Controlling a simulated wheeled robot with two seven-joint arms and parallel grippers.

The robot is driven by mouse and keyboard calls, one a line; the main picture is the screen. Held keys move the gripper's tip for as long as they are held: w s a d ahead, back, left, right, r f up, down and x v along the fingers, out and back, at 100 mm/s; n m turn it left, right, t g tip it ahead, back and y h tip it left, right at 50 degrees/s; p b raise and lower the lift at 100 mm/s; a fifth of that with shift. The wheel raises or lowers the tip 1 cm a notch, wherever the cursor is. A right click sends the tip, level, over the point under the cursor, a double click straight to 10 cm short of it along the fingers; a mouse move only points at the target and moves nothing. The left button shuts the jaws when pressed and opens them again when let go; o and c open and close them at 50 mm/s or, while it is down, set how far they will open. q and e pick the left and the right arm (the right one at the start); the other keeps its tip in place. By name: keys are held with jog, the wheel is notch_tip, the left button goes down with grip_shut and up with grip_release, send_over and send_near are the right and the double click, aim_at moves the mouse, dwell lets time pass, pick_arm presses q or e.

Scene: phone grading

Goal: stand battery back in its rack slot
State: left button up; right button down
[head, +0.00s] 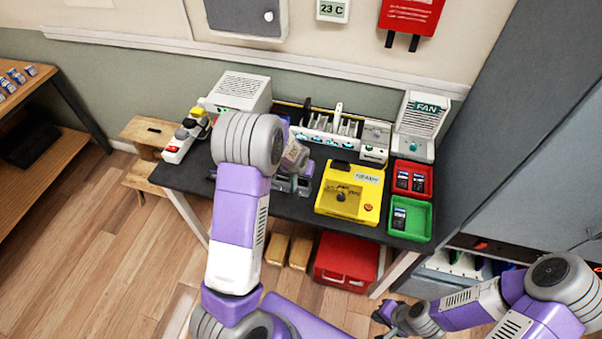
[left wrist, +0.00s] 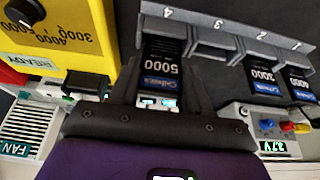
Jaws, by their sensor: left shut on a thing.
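In the left wrist view my left gripper (left wrist: 163,82) is shut on a dark battery (left wrist: 162,68) with a blue band, marked 5000. The battery's far end is at slot 4 of the grey battery rack (left wrist: 226,22); I cannot tell how deep it sits. Slot 3 beside it looks empty. Batteries stand in slot 2 (left wrist: 264,80) and slot 1 (left wrist: 300,84). In the head view my left arm covers most of the rack (head: 304,187) and the held battery. My right gripper (head: 384,322) is low at the right, away from the table, apparently open and empty.
The yellow tester (head: 330,200), marked READY, stands beside the rack. A red tray (head: 428,168) and a green tray (head: 424,232) hold dark items at the table's right. A white phone rack (head: 318,140) and a FAN box (head: 421,125) stand behind.

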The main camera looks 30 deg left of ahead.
pick_arm(q)
jog(key=shift+f+b, duration=0.45)
jog(key=shift+f, duration=0.15)
jog(key=shift+f, duration=0.2)
dwell(0.4)
jog(key=o, duration=1.1)
jog(key=shift+r, duration=0.15)
jog(key=v, duration=0.7)
jog(key=shift+s+r+p, duration=0.15)
jog(key=shift+p, duration=0.15)
